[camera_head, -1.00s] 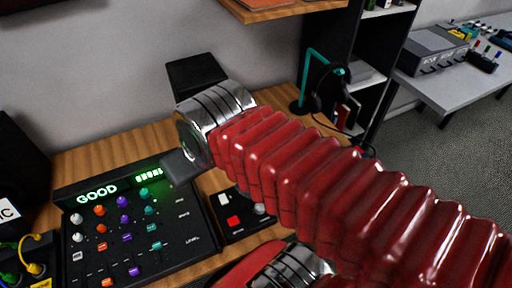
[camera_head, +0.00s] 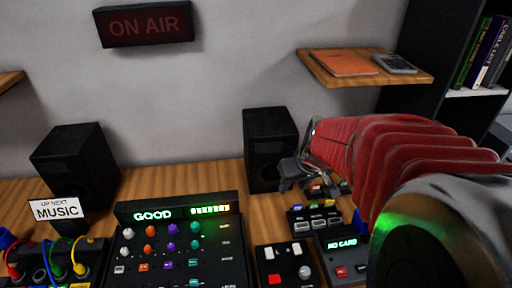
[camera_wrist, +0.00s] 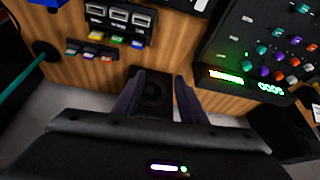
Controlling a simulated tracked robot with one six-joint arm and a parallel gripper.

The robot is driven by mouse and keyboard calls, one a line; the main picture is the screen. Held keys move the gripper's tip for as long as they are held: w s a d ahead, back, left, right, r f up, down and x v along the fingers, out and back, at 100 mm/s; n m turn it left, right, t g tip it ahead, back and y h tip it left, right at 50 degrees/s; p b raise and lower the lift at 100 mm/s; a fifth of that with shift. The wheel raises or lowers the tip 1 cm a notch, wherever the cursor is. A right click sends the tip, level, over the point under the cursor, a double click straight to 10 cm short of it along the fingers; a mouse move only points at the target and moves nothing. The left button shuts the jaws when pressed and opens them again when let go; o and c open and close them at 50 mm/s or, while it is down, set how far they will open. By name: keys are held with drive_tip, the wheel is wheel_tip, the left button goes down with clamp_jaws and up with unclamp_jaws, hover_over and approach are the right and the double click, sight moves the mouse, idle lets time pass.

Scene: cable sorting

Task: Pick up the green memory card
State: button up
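My gripper (camera_head: 290,178) is in front of the right black speaker in the head view. In the wrist view, which is upside down, the two dark fingers of my gripper (camera_wrist: 158,88) stand apart with nothing held. The green memory card (camera_wrist: 117,39) appears as a small green patch in the wrist view, between a yellow and a blue one, at the edge of a dark holder with several slots (camera_wrist: 118,15). My fingers are apart from it. In the head view the small coloured cards are too small to tell the green one surely.
A second row of small coloured cards (camera_wrist: 90,53) lies beside the holder. The mixer (camera_head: 180,250) reads GOOD; a small box (camera_head: 345,245) reads NO CARD. The right speaker (camera_head: 268,140) stands behind my gripper. A wooden shelf (camera_head: 365,68) is above my arm.

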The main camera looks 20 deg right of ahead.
drive_tip(key=d+f+m, duration=0.1)
drive_tip(key=d+f, duration=0.6)
drive_tip(key=d, duration=0.5)
drive_tip(key=shift+s+d+f+g+h, duration=0.25)
drive_tip(key=shift+d+g+h, duration=0.05)
drive_tip(key=shift+d, duration=0.05)
hover_over(314, 203)
drive_tip(key=s, duration=0.3)
wheel_tip(314, 203, down, 8)
drive_tip(key=shift+w+a, duration=0.2)
drive_tip(key=shift+a, duration=0.1)
drive_tip(key=shift+x, duration=2.55)
drive_tip(key=c, duration=0.8)
